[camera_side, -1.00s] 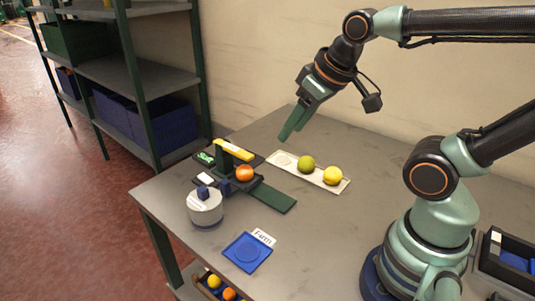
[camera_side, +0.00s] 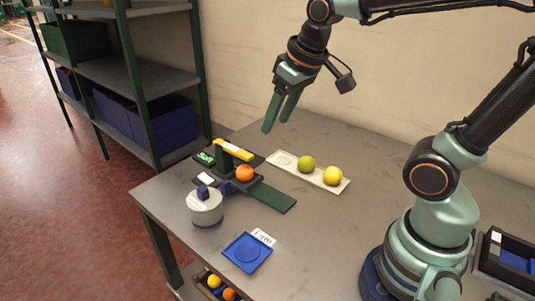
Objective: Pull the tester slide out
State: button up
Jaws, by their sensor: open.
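The tester (camera_side: 224,160) stands at the back left of the table, with a dark base, an upright post and a yellow bar on top. An orange (camera_side: 245,173) sits at it, on or beside the slide. The flat green slide (camera_side: 273,198) reaches out from the tester toward the lower right; I cannot tell how much of it is still inside. My gripper (camera_side: 278,115) is open and empty, above the back of the table, up and to the right of the tester. Its green fingers point down and touch nothing.
A blue plate (camera_side: 247,253) labelled "Firm" lies at the front. The table's right middle is clear.

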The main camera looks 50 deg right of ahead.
jog(key=w+a+f+g, duration=0.15)
jog(key=w+f, duration=0.25)
jog(key=w, duration=0.5)
jog(key=g, duration=0.3)
send_near(225, 181)
notch_tip(225, 181, down, 10)
jog(key=shift+f, duration=0.25)
jog(key=shift+c, duration=0.3)
grip_shut()
jog(key=shift+s, duration=0.1)
dwell(0.6)
